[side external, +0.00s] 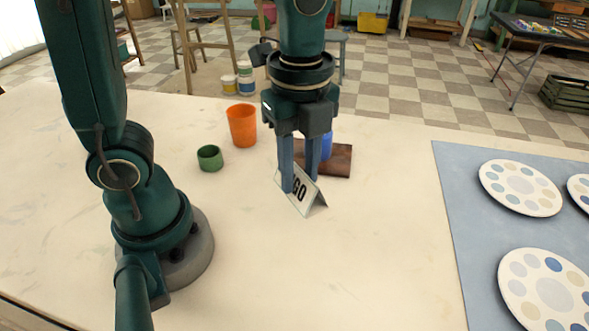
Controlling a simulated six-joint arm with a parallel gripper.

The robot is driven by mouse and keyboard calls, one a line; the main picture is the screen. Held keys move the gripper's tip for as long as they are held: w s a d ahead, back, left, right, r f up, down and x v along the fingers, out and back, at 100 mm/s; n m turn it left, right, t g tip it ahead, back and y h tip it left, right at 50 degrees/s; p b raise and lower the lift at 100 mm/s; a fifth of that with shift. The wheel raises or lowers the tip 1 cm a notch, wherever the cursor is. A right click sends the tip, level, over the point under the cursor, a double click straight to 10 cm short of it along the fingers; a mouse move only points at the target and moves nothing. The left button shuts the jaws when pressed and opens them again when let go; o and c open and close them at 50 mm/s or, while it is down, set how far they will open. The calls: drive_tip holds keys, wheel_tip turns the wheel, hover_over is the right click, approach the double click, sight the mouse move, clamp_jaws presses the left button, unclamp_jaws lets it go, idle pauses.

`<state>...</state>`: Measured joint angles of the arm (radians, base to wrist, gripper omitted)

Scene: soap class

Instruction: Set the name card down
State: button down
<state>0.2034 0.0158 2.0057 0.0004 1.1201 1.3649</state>
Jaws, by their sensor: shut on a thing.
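The name card (312,202) is a white, tent-folded card with dark lettering, of which "GO" can be read. It stands at the middle of the cream table (370,265), upright like a small tent. My gripper (299,188) points straight down with its two blue-grey fingers shut on the card. The fingers hide part of the card's face. The card's lower edge is at or very near the table top; I cannot tell whether it touches.
Behind the card lie a brown board (339,161) and a blue object (326,146), partly hidden by my gripper. An orange cup (242,126) and a green cup (210,158) stand to the left. Round palettes (520,187) lie on a blue mat (455,200) at right. The front table is clear.

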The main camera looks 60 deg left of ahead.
drive_tip(key=s+d+f, duration=0.1)
drive_tip(key=d+f, duration=0.1)
drive_tip(key=d, duration=0.1)
drive_tip(key=s+d+f, duration=0.1)
drive_tip(key=d+f, duration=0.1)
drive_tip(key=d, duration=0.2)
drive_tip(key=s+d+f, duration=0.1)
drive_tip(key=d+f, duration=0.2)
drive_tip(key=d, duration=0.1)
drive_tip(key=shift+s, duration=0.35)
drive_tip(key=shift+f, duration=1.9)
drive_tip(key=c, duration=0.6)
unclamp_jaws()
wheel_tip(320, 180, up, 11)
drive_tip(key=a+r+n+t, duration=0.3)
drive_tip(key=a+n+t, duration=0.2)
drive_tip(key=a+n, duration=1)
drive_tip(key=n, duration=0.3)
drive_tip(key=shift+s+t, duration=0.2)
drive_tip(key=shift+t, duration=0.1)
